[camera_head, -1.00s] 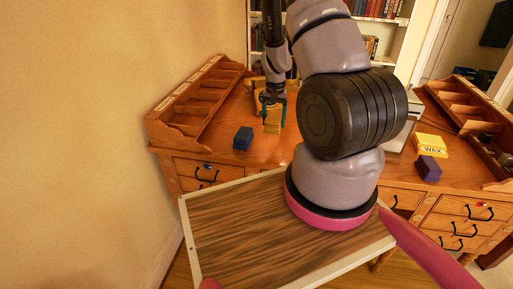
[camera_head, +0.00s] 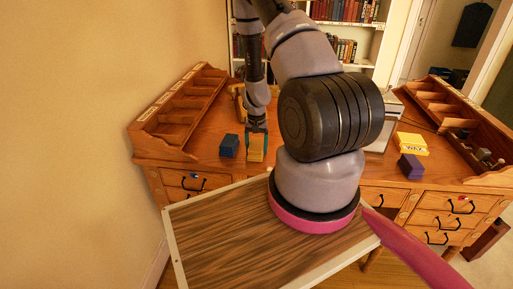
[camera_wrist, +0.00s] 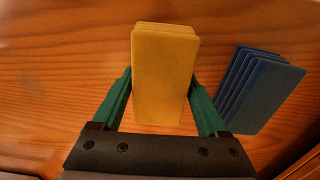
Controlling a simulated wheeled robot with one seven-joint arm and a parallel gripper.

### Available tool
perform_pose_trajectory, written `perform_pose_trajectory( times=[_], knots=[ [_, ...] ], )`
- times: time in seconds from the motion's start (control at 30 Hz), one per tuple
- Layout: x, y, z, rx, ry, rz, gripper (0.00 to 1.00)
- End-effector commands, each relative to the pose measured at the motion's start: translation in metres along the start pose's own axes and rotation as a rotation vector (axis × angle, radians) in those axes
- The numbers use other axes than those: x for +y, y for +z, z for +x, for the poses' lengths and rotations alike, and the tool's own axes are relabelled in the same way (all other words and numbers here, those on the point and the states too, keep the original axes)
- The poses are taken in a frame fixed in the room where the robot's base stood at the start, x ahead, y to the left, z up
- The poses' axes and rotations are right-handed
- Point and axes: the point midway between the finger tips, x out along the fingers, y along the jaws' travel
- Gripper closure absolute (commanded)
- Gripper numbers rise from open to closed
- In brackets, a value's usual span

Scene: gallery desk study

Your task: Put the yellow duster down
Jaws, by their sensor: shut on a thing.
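In the wrist view the blue block (camera_wrist: 258,90) is to the right, apart from the duster.
A yellow box marked WAX (camera_head: 411,144) and a purple block (camera_head: 411,166) sit on the desk's right side. Compartment racks line the left (camera_head: 182,115) and right (camera_head: 455,105) edges. A wooden item (camera_head: 237,100) stands behind my gripper.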

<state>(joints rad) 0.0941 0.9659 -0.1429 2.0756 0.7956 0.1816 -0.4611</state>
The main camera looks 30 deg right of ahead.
Motion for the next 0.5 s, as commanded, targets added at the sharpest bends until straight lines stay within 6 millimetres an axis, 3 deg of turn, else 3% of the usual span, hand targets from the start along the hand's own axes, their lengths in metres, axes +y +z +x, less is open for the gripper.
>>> perform_pose_trajectory(
  times=[0.13, 0.17, 0.2, 0.23, 0.5],
  knots=[
    [0.0002, 0.0004, 0.0032, -0.002, 0.000, 0.000, 1.00],
    [0.0001, 0.0005, 0.0036, -0.001, 0.000, -0.001, 0.20],
    [0.0000, 0.0004, 0.0033, -0.001, 0.000, -0.001, 0.05],
    [0.0001, 0.0005, 0.0033, -0.001, 0.000, -0.001, 0.00],
    [0.0004, 0.0006, 0.0032, -0.002, 0.001, 0.000, 0.00]
  ],
)
